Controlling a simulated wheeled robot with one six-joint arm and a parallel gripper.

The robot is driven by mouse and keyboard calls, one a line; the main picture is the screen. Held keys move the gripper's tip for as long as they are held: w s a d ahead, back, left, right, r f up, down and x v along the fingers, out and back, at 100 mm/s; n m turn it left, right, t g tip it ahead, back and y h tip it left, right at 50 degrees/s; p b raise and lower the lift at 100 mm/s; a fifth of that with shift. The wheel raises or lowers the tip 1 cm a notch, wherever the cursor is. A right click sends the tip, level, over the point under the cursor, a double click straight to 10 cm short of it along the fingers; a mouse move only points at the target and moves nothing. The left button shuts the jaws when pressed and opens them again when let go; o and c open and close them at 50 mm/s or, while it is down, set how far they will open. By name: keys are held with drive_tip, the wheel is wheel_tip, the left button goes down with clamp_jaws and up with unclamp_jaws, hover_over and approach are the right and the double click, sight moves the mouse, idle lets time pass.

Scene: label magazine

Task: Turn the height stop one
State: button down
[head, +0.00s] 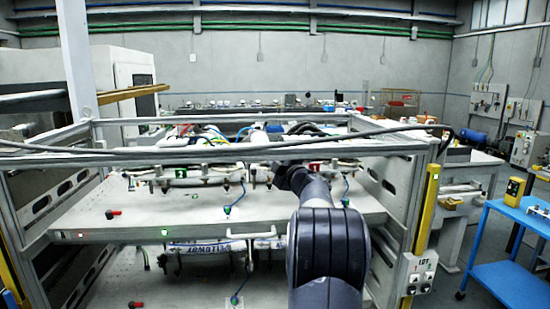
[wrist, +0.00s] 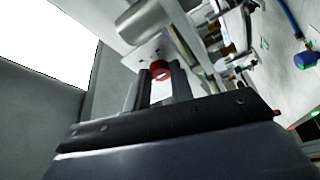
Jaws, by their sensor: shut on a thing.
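A small round red knob (wrist: 160,71), which looks like height stop one, sits between my fingertips in the wrist view. My gripper (wrist: 161,77) is shut on it, with one dark finger at each side. A pale plate and a grey metal cylinder (wrist: 150,18) are just beyond the knob. In the head view my dark arm reaches up to the row of fittings under the magazine, left of the red plate marked 1 (head: 316,167). The knob and fingertips cannot be made out there. How far the knob is turned cannot be told.
A white shelf (head: 130,229) spans the metal frame, with a red-handled lever (head: 113,213) at its left. A green plate marked 2 (head: 180,173) is at the left unit. Cables cross the frame's top. A yellow post (head: 427,205) and a blue cart (head: 510,285) stand right.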

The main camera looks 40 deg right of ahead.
idle(0.4)
drive_tip(key=c, duration=1.2)
unclamp_jaws()
drive_tip(key=shift+c, duration=0.2)
drive_tip(key=shift+f, duration=0.1)
